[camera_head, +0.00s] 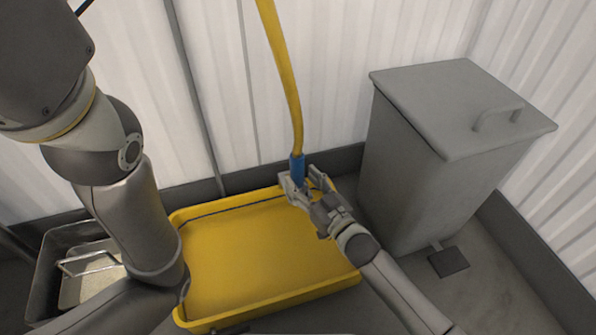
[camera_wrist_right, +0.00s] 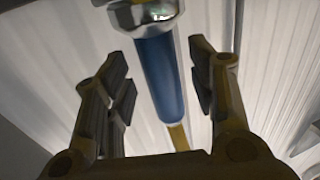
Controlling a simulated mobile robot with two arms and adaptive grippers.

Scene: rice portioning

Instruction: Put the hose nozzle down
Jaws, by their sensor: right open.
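The hose nozzle is a blue grip (camera_head: 297,167) on the end of a yellow hose (camera_head: 284,75) that comes down from above. It hangs over the back right edge of the yellow tray (camera_head: 250,250). My right gripper (camera_head: 303,178) is open around the nozzle. In the right wrist view, the blue grip (camera_wrist_right: 163,80) lies between the spread fingers of my right gripper (camera_wrist_right: 163,88), with a gap visible on both sides. Its metal end (camera_wrist_right: 148,12) shows at the top of that view. My left arm crosses the left side; its gripper is not visible.
A grey lidded bin (camera_head: 430,175) with a top handle and a foot pedal (camera_head: 448,262) stands right of my right arm. A metal container (camera_head: 45,270) with a wire-handled item in it is at the lower left. Corrugated white walls close off the back. The tray's middle is bare.

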